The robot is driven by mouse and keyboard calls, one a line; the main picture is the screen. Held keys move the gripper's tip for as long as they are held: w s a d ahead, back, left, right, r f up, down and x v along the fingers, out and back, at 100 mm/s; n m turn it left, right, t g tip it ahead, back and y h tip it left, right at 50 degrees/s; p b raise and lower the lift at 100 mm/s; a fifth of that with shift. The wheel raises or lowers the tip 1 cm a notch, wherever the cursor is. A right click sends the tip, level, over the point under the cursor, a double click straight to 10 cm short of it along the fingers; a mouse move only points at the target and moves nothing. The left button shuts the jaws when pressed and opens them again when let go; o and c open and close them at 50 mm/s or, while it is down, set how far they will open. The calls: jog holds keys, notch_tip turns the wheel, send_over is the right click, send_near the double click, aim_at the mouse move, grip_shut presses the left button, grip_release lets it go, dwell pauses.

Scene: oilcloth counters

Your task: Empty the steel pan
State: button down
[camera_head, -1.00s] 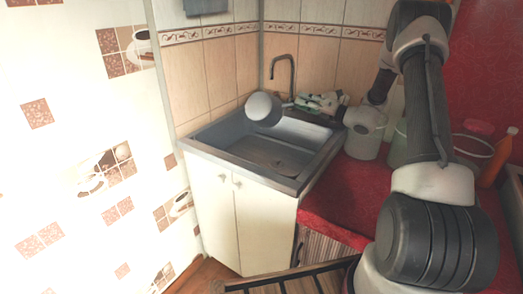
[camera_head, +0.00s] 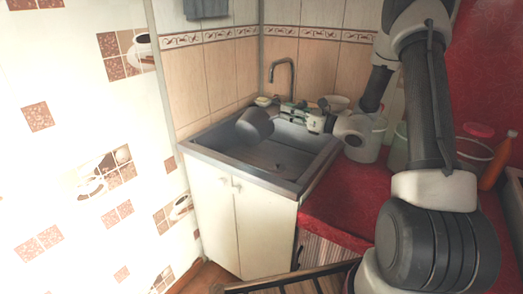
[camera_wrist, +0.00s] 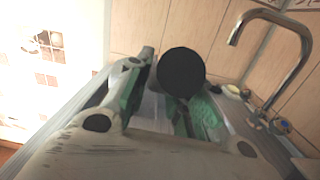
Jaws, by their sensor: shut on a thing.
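The steel pan (camera_head: 255,125) hangs over the sink (camera_head: 225,152) in the head view, tilted, with its dark grey side showing. Its inside is turned out of sight, so I cannot tell what it holds. My gripper (camera_head: 290,112) is shut on the pan at its right side, near the tap. In the wrist view my gripper's green-padded fingers (camera_wrist: 165,105) stand either side of a dark round shape (camera_wrist: 181,72), which seems to be part of the pan.
The tap (camera_head: 292,75) rises behind the sink and also shows in the wrist view (camera_wrist: 275,50). Jars and an orange bottle (camera_head: 497,160) crowd the red counter (camera_head: 345,200) at the right. A tiled wall is close on the left.

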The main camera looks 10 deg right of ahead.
jog(key=s+a+f+n+b, duration=0.4)
jog(key=s+a+n, duration=1.1)
jog(key=n, duration=0.1)
jog(key=shift+f+g, duration=0.15)
jog(key=shift+g, duration=0.25)
jog(key=shift+a, duration=0.1)
dwell(0.4)
